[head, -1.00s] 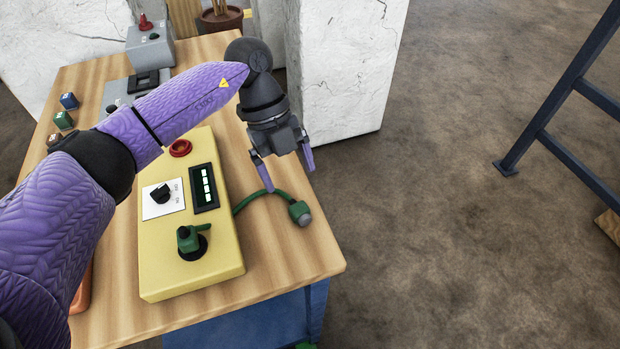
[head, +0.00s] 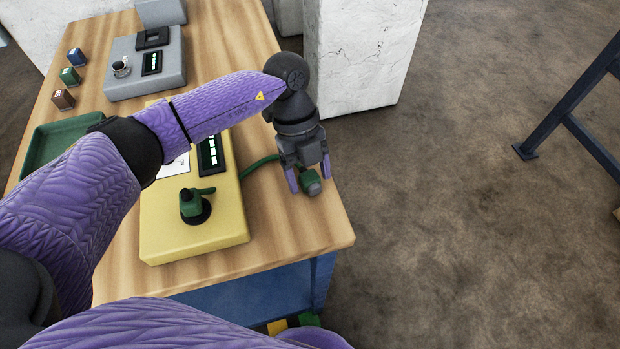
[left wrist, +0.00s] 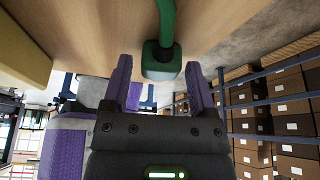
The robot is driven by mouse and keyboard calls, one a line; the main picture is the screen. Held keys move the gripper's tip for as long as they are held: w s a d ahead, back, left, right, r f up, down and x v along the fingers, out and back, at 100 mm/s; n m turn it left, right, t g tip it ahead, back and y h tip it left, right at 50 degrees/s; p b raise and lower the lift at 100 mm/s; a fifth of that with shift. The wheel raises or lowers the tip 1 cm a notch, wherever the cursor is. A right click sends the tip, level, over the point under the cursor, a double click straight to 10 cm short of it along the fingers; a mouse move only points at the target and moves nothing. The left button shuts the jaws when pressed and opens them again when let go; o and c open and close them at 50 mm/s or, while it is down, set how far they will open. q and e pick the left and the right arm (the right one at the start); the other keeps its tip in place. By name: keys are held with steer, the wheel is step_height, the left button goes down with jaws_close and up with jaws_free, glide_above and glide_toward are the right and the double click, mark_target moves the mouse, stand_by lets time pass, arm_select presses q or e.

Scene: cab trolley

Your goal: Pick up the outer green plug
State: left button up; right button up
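The green plug (head: 311,186) with a grey end lies on the wooden table (head: 290,238) near its right edge. A green cable (head: 262,166) runs from it to the yellow control box (head: 190,239). My left gripper (head: 309,179) is open over the plug, with one purple finger on each side of it. In the left wrist view the plug (left wrist: 160,62) shows between the two spread fingers (left wrist: 158,84), with gaps on both sides. My right gripper is not in view.
A green plug-like handle (head: 194,204) stands on the yellow box. A grey box (head: 147,76), small coloured blocks (head: 69,76) and a green tray (head: 62,138) are further left. A white block (head: 362,60) stands behind the table.

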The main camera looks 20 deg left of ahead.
mark_target(308, 175)
arm_select(q)
jaws_close()
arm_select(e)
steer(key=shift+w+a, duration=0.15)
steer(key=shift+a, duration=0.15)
arm_select(q)
step_height(308, 175, up, 10)
steer(key=p, duration=0.3)
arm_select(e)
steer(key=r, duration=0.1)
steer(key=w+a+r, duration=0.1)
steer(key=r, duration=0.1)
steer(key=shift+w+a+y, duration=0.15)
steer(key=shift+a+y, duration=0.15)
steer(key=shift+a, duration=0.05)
